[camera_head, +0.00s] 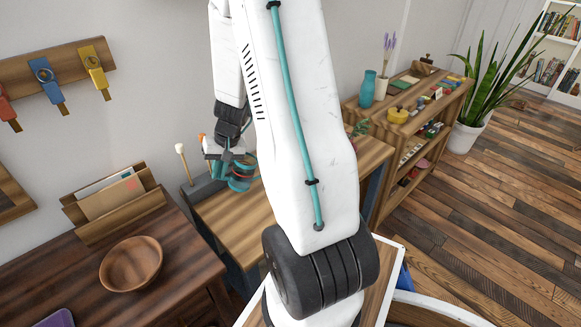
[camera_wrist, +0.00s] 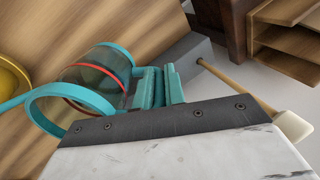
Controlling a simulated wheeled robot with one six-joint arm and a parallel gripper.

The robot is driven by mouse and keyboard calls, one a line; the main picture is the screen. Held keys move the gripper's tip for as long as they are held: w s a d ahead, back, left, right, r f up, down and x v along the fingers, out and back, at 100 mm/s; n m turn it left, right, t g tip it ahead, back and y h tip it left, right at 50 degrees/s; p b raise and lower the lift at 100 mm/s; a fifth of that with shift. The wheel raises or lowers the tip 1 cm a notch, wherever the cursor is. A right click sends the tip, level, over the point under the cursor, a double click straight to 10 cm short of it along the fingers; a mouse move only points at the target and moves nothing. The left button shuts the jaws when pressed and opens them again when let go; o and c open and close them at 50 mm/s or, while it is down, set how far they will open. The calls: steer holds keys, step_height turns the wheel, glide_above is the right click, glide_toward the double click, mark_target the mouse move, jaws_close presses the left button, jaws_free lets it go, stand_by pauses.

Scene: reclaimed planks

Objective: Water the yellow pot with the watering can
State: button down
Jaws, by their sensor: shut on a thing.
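The watering can (camera_wrist: 95,78) has a clear body, teal rims and a red band. It lies tilted in the wrist view, against the teal fingers of my gripper (camera_wrist: 160,88). My gripper is shut on it; the exact grip point is hard to make out. In the head view my gripper (camera_head: 228,164) and the can (camera_head: 240,180) are above the wooden bench, left of my arm. A yellow rounded thing, probably the yellow pot (camera_wrist: 12,82), is cut off at the left edge of the wrist view. My arm may hide it in the head view.
A pale-headed stick (camera_head: 181,150) stands by the grey edge of the bench (camera_head: 222,215), close to my gripper. A desk with a wooden bowl (camera_head: 131,264) and letter holder (camera_head: 112,200) is at left. A shelf (camera_head: 412,150) with small items stands at right.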

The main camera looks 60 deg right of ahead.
steer(key=shift+f, duration=0.2)
steer(key=shift+s+d+r, duration=0.2)
steer(key=shift+d+r, duration=0.05)
steer(key=shift+r, duration=0.25)
steer(key=shift+s+d+r+t+y, duration=0.1)
steer(key=shift+r+t+y, duration=0.2)
steer(key=shift+r+t, duration=0.15)
steer(key=shift+s+d+r, duration=0.15)
steer(key=shift+s+r, duration=0.05)
steer(key=shift+r, duration=0.3)
stand_by(0.4)
steer(key=f, duration=0.2)
steer(key=w+a+f, duration=0.1)
steer(key=shift+a+f+g, duration=0.1)
steer(key=shift+g, duration=0.25)
steer(key=shift+g+h, duration=0.5)
steer(key=shift+h, duration=0.2)
steer(key=r, duration=0.4)
steer(key=shift+w+a+r, duration=0.2)
steer(key=shift+w+r, duration=0.05)
steer(key=shift+w, duration=0.15)
steer(key=shift+w+a+r+g+h, duration=0.15)
steer(key=shift+r, duration=0.35)
steer(key=shift+w+a+r+g+h, duration=0.1)
steer(key=shift+r+g+h, duration=0.05)
steer(key=shift+r, duration=0.35)
steer(key=shift+w+a+f+g+h, duration=0.1)
steer(key=shift+w+a+g+h, duration=0.25)
steer(key=shift+g+h, duration=0.3)
steer(key=shift+d, duration=0.15)
